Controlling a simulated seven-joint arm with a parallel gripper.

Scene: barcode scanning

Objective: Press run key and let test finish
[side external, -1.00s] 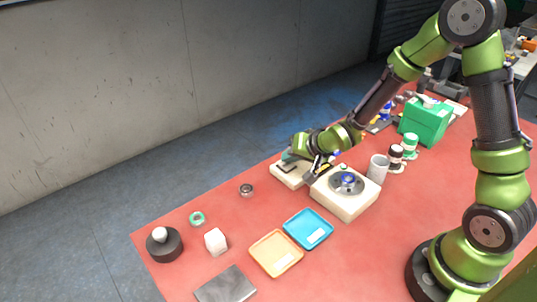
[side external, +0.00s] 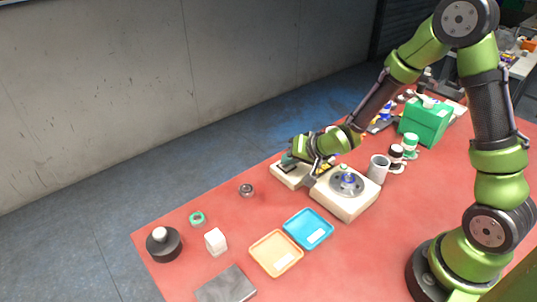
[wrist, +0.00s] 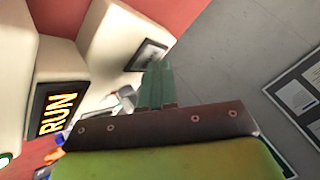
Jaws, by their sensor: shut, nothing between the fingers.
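My gripper (side external: 287,161) is shut and empty, held low over the left cream unit (side external: 286,178) in the side view. In the wrist view, its teal fingers (wrist: 155,82) reach toward a small dark panel (wrist: 148,56) on a cream surface; whether they touch is unclear. A black display (wrist: 55,112) shows RUN in orange letters. A cream machine (side external: 344,205) with a grey round plate stands beside the left unit, and a blue-topped item (side external: 347,179) sits on the plate. The run key itself cannot be told apart for certain.
A grey mug (side external: 378,168), bottles and a green box (side external: 426,121) stand to the right. A blue tray (side external: 308,229) and a tan tray (side external: 275,254) lie in front. A white cube (side external: 215,241) and small round parts are at the left. Red table is clear between them.

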